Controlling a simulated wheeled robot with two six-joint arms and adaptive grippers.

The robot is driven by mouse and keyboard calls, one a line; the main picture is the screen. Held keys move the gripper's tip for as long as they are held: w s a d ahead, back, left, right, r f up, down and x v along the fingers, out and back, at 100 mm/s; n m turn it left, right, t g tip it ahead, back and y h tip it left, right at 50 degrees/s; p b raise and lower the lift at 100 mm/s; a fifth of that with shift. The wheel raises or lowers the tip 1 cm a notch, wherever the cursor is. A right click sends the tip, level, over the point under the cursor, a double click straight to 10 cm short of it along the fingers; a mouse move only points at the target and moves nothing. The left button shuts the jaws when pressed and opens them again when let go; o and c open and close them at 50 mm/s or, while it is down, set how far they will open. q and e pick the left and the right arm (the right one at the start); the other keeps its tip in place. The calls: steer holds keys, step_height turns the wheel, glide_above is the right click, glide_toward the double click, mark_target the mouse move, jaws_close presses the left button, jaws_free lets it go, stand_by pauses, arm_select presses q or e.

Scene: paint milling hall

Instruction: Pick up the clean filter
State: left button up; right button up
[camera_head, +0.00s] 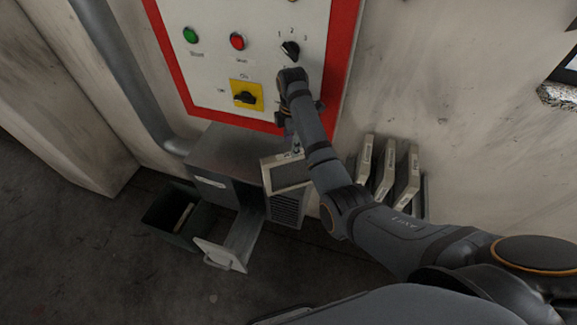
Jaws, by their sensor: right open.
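Several pale-edged flat filters (387,172) stand upright side by side in a dark rack against the wall, right of my right forearm. I cannot tell from their looks which is the clean filter. My right gripper (285,119) is open, in front of the lower edge of the control panel and above the grey metal box. It is well to the left of the filters, apart from them, and partly hidden by my own wrist. My left gripper is out of view.
A dark bin (170,228) with a pale flat piece inside stands left. The red-framed control panel (215,60) has buttons and switches. A pipe (125,70) runs left.

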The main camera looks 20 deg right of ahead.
mark_target(289, 163)
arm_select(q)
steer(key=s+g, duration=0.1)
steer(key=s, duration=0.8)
arm_select(e)
steer(key=f, duration=0.4)
steer(key=shift+s+p, duration=0.2)
steer(key=shift+p, duration=0.15)
steer(key=shift+w+f, duration=0.3)
steer(key=shift+f, duration=0.05)
steer(key=shift+s+a+f+p, duration=0.25)
steer(key=shift+s+f+p, duration=0.05)
steer(key=shift+f+p, duration=0.25)
steer(key=shift+s+a+f+p, duration=0.2)
steer(key=shift+s+f+p, duration=0.1)
steer(key=shift+f+p, duration=0.2)
step_height(289, 163, down, 3)
steer(key=shift+r, duration=0.2)
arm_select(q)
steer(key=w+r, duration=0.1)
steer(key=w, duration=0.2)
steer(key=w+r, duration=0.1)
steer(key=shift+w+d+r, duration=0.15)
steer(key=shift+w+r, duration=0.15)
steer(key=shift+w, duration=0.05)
arm_select(e)
jaws_close()
